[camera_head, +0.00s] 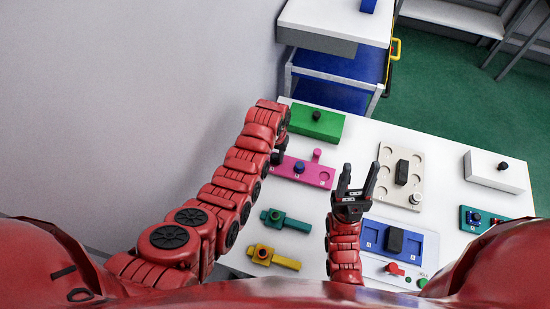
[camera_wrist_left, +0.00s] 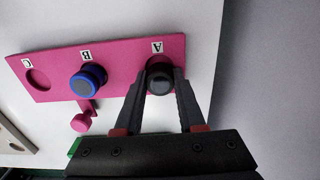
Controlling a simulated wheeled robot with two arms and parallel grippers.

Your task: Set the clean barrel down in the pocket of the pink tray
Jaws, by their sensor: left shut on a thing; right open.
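The pink tray (camera_head: 313,178) lies on the white table and also shows in the left wrist view (camera_wrist_left: 120,58), with pockets marked A, B and C. My left gripper (camera_wrist_left: 161,72) is shut on a dark, round-topped barrel (camera_wrist_left: 160,82) at pocket A. I cannot tell whether the barrel touches the pocket floor. A blue barrel (camera_wrist_left: 88,80) stands at pocket B; pocket C (camera_wrist_left: 38,79) is empty. In the head view my left gripper (camera_head: 278,156) is mostly hidden by its arm. My right gripper (camera_head: 357,182) is open and empty, right of the tray.
A green block (camera_head: 318,122) lies behind the tray. A beige tray (camera_head: 387,160) and a blue tray (camera_head: 374,235) lie to the right and front right. Teal (camera_head: 286,220) and yellow (camera_head: 273,257) handled pieces lie in front. A pink knob (camera_wrist_left: 81,122) stands beside the tray's B pocket.

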